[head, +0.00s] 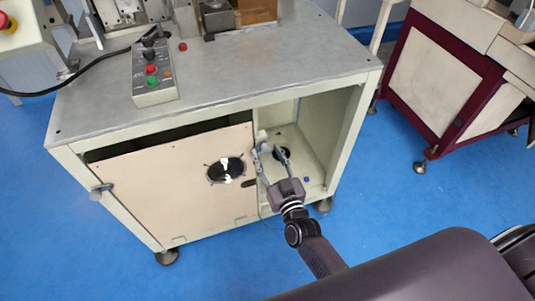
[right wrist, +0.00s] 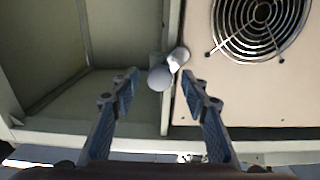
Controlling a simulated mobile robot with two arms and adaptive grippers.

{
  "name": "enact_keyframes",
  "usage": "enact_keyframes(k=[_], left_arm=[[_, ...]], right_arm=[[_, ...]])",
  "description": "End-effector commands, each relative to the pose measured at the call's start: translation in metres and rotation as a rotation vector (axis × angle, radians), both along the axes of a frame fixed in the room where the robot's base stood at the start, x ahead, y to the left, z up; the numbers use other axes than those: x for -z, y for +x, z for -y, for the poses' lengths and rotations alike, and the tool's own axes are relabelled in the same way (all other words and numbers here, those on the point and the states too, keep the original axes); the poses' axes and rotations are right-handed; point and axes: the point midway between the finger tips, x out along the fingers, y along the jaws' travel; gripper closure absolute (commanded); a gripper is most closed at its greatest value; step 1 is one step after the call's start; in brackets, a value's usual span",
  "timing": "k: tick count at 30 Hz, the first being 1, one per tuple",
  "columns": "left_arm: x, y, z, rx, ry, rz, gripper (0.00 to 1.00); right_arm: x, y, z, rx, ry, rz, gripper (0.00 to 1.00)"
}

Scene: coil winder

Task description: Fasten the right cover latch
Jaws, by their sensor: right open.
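The right cover latch is a pale rounded knob (right wrist: 168,70) at the cover's edge; in the head view it shows small (head: 262,136) beside the fingertips. My right gripper (head: 267,150) reaches up to it from below. In the right wrist view the gripper (right wrist: 162,88) is open, with the knob between and just beyond the blue fingertips and no clear contact. The beige cover (head: 150,190) with a round fan grille (head: 226,170) spans the left part of the cabinet front. A dark gap shows above it. The left latch (head: 101,191) is at its left edge. My left gripper is out of view.
The cabinet's right bay (head: 315,135) is open, with a small blue item (head: 307,179) on its floor. The metal tabletop (head: 240,75) overhangs above and carries a control box (head: 153,75). A maroon-framed machine (head: 440,80) stands at right. Blue floor lies clear between them.

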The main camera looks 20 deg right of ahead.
Motion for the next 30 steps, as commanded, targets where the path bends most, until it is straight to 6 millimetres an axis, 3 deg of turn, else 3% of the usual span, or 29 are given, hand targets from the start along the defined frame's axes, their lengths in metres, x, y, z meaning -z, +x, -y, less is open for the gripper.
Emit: enact_keyframes(k=[9, 21, 30], left_arm=[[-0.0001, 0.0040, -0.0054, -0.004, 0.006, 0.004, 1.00], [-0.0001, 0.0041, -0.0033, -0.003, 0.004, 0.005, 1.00], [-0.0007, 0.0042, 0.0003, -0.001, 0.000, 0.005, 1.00]], right_arm=[[0.0004, 0.0034, -0.0002, 0.000, 0.000, -0.001, 0.58], [0.0004, 0.0031, -0.0002, -0.001, -0.001, -0.001, 1.00], [0.0005, 0.0031, -0.0004, -0.001, 0.046, -0.003, 1.00]])
